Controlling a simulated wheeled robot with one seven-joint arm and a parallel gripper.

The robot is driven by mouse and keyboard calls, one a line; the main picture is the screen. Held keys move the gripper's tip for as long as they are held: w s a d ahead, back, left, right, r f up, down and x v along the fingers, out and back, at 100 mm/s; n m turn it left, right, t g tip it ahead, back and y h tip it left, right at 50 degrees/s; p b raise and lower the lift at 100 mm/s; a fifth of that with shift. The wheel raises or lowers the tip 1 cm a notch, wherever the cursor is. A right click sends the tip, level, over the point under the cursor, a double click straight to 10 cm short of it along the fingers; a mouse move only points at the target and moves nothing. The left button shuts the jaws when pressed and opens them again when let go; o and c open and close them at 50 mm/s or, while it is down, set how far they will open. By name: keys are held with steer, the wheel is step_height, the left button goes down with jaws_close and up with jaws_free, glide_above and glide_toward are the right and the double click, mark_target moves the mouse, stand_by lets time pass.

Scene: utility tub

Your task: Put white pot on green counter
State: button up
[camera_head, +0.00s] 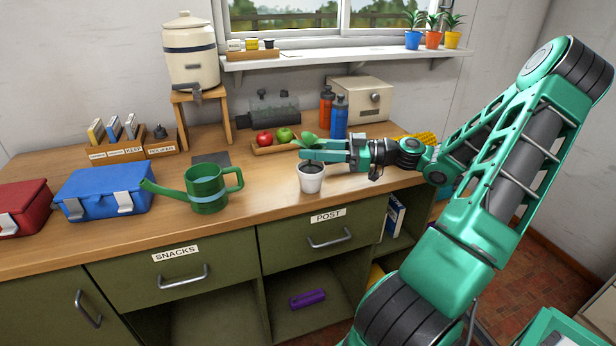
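The white pot (311,180) stands upright near the front edge of the wooden-topped green counter (265,196), with dark soil in it. Green leaves (308,139) show just above it, partly behind my gripper. My gripper (308,150) reaches in from the right, pointing left, just above or behind the pot's rim. Its two fingers look apart, one farther back than the other. I cannot tell whether either finger touches the pot or the leaves.
A green watering can (207,191) stands left of the pot. A wooden tray (276,149) with a red and a green apple lies behind. Blue (339,117) and orange (327,107) bottles stand at the back. A blue toolbox (104,190) is farther left. Bare wood lies between can and pot.

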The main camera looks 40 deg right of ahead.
steer(key=shift+f+x, duration=0.15)
steer(key=shift+x, duration=1)
steer(key=shift+f+x, duration=0.1)
steer(key=shift+x, duration=1.05)
steer(key=shift+s+a, duration=0.1)
jaws_close()
